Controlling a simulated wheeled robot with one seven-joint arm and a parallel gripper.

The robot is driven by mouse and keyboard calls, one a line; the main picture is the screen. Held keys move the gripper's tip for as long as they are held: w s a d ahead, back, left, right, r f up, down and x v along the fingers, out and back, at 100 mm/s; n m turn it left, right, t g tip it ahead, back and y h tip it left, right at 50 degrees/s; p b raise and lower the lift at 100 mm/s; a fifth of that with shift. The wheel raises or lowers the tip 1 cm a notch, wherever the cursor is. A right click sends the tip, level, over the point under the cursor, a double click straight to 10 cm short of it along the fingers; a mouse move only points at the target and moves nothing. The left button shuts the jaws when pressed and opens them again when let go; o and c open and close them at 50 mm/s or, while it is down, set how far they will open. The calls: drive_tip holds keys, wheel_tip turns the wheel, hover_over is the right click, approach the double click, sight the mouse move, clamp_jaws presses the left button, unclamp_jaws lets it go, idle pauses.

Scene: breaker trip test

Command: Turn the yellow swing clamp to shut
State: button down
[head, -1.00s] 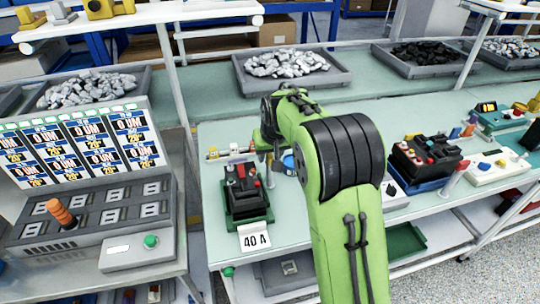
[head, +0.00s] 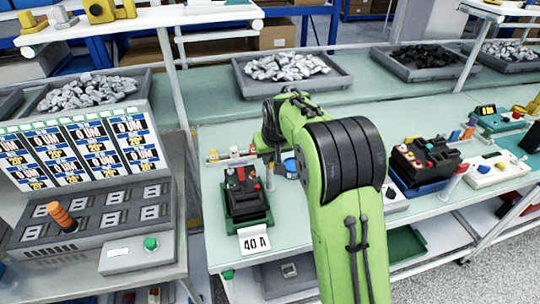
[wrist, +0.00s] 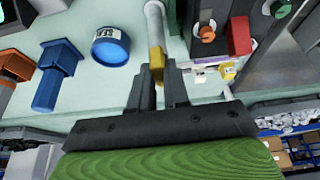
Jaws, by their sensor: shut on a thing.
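The yellow swing clamp (wrist: 157,62) shows in the wrist view as a narrow yellow arm at the end of a pale grey post (wrist: 153,20). My gripper (wrist: 158,80) has its two dark fingers on either side of the yellow arm and is shut on it. In the head view my green arm reaches over the bench, and the gripper (head: 276,165) is mostly hidden behind it. The clamp cannot be made out there. A black breaker in a dark green fixture (head: 263,216) stands left of the gripper, with a 40 A card in front.
A red block (wrist: 240,35) and an orange knob (wrist: 207,33) are to the right. A grey test console (head: 85,215) stands at left in the head view.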

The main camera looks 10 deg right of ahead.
drive_tip(key=n+y+p, duration=0.1)
drive_tip(key=n, duration=0.1)
drive_tip(key=n+p, duration=0.1)
drive_tip(key=n, duration=0.1)
drive_tip(key=shift+s+d+f+n+g+y, duration=0.1)
drive_tip(key=shift+d+n+g+y, duration=0.05)
drive_tip(key=shift+n+g+y, duration=0.2)
drive_tip(key=n+p, duration=0.1)
drive_tip(key=n, duration=0.1)
drive_tip(key=n+g+y+p, duration=0.1)
drive_tip(key=n, duration=0.1)
drive_tip(key=shift+d+n+y+p, duration=0.1)
drive_tip(key=shift+n+y+p, duration=0.15)
drive_tip(key=shift+p, duration=0.15)
drive_tip(key=n+g+p, duration=0.1)
drive_tip(key=n+p, duration=0.1)
drive_tip(key=n+g+p, duration=0.1)
drive_tip(key=n+p, duration=0.1)
drive_tip(key=n, duration=0.1)
drive_tip(key=shift+y, duration=0.4)
drive_tip(key=n+p, duration=0.2)
drive_tip(key=shift+w+n+g+p, duration=0.25)
drive_tip(key=shift+n+g+p, duration=0.05)
drive_tip(key=shift+g+p, duration=0.05)
drive_tip(key=shift+n, duration=0.3)
drive_tip(key=shift+f+p, duration=0.15)
drive_tip(key=shift+p, duration=0.2)
drive_tip(key=c, duration=1.1)
unclamp_jaws()
drive_tip(key=shift+w, duration=0.1)
